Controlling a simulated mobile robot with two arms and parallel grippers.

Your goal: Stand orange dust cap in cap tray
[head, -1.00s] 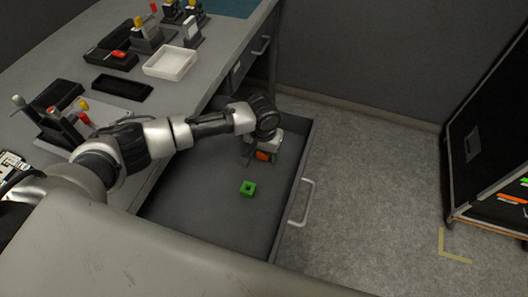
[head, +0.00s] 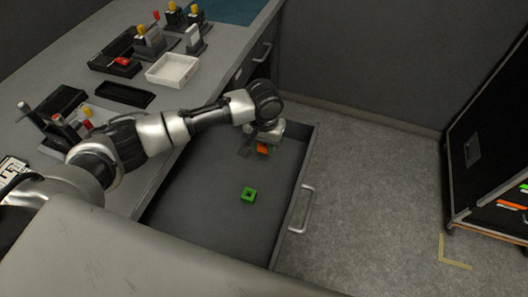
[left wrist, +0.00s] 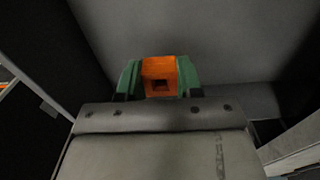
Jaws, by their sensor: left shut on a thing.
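The orange dust cap (head: 263,149) is a small square block with a square hole, which faces the camera in the left wrist view (left wrist: 160,72). My left gripper (head: 262,147) is shut on it, with a green finger on each side, over the far part of the open drawer. On the bench are a white tray (head: 172,70), an empty-looking shallow black tray (head: 125,95) and a black tray holding a red piece (head: 115,64). I cannot tell which is the cap tray. My right gripper is out of view.
A green square cap (head: 248,195) lies on the floor of the grey drawer (head: 292,225). Stands with coloured pieces (head: 150,42) stand on the bench, more at its near left (head: 62,128). A black case (head: 485,130) stands at right. Floor between is clear.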

